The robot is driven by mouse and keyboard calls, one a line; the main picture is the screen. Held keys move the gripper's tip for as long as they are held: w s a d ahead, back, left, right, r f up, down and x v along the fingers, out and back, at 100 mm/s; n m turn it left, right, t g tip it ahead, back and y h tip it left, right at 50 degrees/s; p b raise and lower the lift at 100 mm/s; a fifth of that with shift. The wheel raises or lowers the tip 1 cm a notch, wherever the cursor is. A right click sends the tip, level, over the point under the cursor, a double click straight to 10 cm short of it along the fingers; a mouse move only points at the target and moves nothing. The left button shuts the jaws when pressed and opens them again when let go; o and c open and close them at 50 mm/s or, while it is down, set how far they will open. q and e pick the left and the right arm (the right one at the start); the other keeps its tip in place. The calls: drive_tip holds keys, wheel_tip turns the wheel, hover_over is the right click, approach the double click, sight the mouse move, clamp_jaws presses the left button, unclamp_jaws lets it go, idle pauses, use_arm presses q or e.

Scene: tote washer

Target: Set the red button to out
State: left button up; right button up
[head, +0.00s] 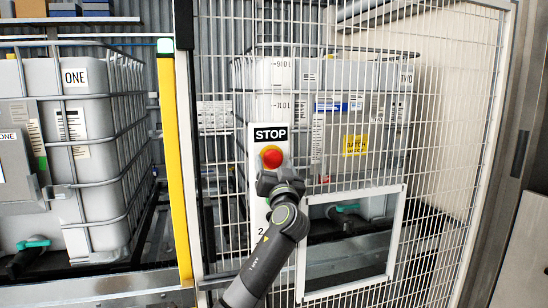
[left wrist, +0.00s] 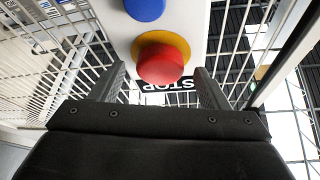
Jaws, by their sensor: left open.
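The red button (head: 271,157) is a round mushroom head on a yellow ring, on a white panel under a black STOP sign (head: 270,134). In the left wrist view the red button (left wrist: 160,64) appears large, with the STOP label upside down below it. I cannot tell whether it is pressed in or out. My left gripper (head: 277,180) is just below and in front of the button in the head view. In the wrist view the two fingers of the left gripper (left wrist: 160,80) stand apart, one on each side of the button, holding nothing. My right gripper is not in view.
A blue button (left wrist: 145,9) is on the same panel, hidden in the head view. A wire mesh fence (head: 440,150) surrounds the panel, with a white-framed opening (head: 300,255) at lower right. A yellow post (head: 175,165) and caged tote ONE (head: 90,150) are left; tote TWO (head: 385,75) is behind the mesh.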

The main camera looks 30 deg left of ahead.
use_arm(q)
drive_tip(key=shift+w+a+r, duration=0.25)
drive_tip(key=shift+w+a, duration=0.15)
drive_tip(key=shift+w, duration=0.05)
drive_tip(key=shift+w+a, duration=0.1)
drive_tip(key=c, duration=1.4)
drive_tip(key=shift+s+d+f+b, duration=0.2)
drive_tip(key=shift+s+d+b, duration=0.1)
drive_tip(key=shift+d+b, duration=0.15)
drive_tip(key=shift+s+d, duration=0.15)
drive_tip(key=shift+s, duration=0.05)
drive_tip(key=shift+r, duration=0.15)
drive_tip(key=o, duration=1.4)
